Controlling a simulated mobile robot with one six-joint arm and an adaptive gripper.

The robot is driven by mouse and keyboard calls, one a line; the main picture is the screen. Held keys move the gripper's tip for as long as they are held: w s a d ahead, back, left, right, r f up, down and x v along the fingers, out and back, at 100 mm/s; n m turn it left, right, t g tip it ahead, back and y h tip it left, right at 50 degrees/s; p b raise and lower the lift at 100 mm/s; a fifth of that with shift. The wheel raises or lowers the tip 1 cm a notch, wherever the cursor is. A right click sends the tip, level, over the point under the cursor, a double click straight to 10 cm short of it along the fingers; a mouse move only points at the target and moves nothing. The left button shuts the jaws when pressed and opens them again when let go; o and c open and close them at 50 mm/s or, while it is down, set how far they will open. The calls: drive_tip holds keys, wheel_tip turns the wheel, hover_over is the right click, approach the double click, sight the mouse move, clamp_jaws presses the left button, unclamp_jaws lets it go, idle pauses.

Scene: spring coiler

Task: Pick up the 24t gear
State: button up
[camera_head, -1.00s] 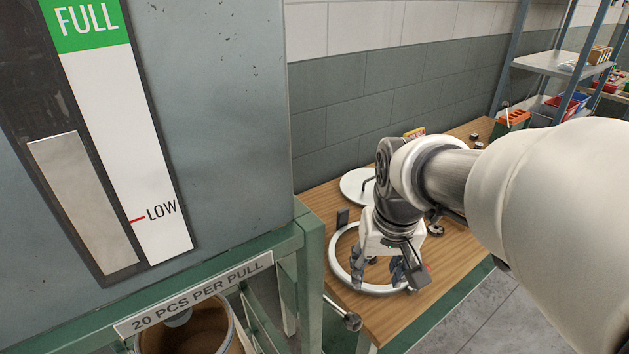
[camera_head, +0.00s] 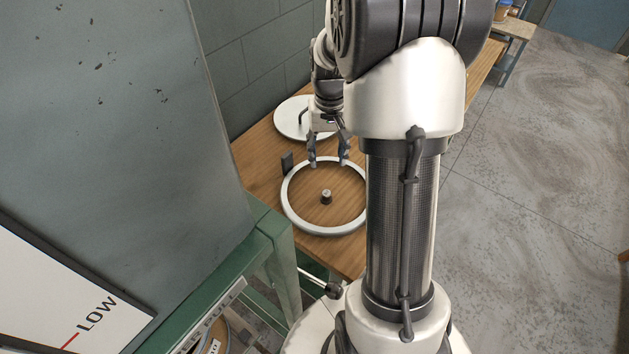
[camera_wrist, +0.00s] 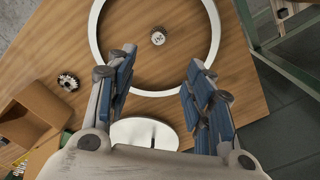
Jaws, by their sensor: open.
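A dark toothed gear (camera_wrist: 68,81) lies flat on the wooden table at the left of the wrist view; I cannot read a tooth count on it. In the head view no gear shows; my arm covers part of the table. A small round piece with a pale marked top (camera_wrist: 158,37) stands inside a white ring (camera_wrist: 98,43); the piece (camera_head: 326,198) and ring (camera_head: 288,212) also show in the head view. My gripper (camera_head: 328,161) is open and empty above the table near the ring's far edge. In the wrist view its fingers (camera_wrist: 162,58) are spread, with the gear outside them to the left.
A white disc (camera_wrist: 140,131) with a dark handle lies behind the ring, by the wall. A brown open box (camera_wrist: 38,108) stands near the gear. A green frame (camera_head: 270,240) and grey cabinet (camera_head: 100,150) stand at the left.

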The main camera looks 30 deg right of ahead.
drive_tip(key=b, duration=0.4)
hover_over(326, 193)
wheel_tip(326, 193, down, 11)
drive_tip(key=shift+d+f+b, duration=0.1)
drive_tip(key=shift+f+b, duration=1)
drive_tip(key=shift+f, duration=2.1)
drive_tip(key=shift+r, duration=0.1)
drive_tip(key=shift+c, duration=0.4)
clamp_jaws()
